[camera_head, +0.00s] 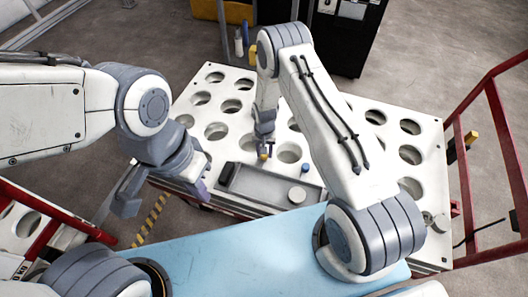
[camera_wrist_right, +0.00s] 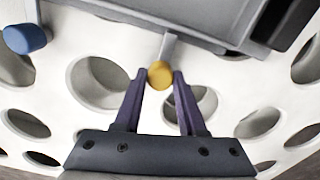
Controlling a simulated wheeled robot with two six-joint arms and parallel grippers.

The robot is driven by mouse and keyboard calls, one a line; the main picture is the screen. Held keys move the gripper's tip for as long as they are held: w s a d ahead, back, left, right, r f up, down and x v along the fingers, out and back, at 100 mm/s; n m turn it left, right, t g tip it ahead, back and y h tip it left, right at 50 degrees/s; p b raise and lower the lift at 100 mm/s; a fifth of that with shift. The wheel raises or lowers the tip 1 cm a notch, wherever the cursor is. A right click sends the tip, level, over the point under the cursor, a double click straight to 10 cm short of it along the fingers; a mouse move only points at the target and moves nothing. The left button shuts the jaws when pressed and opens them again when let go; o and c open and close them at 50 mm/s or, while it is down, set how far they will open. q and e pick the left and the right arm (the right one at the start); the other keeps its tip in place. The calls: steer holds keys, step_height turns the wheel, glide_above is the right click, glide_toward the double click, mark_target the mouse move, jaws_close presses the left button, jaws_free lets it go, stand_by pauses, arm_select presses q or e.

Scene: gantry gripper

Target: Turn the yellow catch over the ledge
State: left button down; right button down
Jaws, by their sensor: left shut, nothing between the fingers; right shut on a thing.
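The yellow catch (camera_head: 263,156) shows as a small yellow end by the far edge of a grey recessed tray, the ledge (camera_head: 262,184), on the white perforated table. In the right wrist view the catch's yellow knob (camera_wrist_right: 160,75) sits at the end of a short grey stem that reaches the tray edge (camera_wrist_right: 130,14). My right gripper (camera_head: 265,148) reaches down at the catch; its purple fingertips in the wrist view (camera_wrist_right: 157,78) are shut on the knob. My left gripper (camera_head: 199,190) is shut and empty, left of the tray near the table's edge.
A blue knob (camera_head: 305,140) stands on the white table (camera_head: 190,83), which has rows of round holes. Red rails (camera_head: 467,170) stand at the right. A light blue surface (camera_head: 250,260) lies in front.

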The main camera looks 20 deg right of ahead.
steer(key=shift+w, duration=0.15)
steer(key=shift+r, duration=0.1)
stand_by(0.3)
steer(key=c, duration=0.5)
jaws_free()
step_height(320, 180, up, 10)
steer(key=p, duration=0.1)
steer(key=shift+r, duration=0.2)
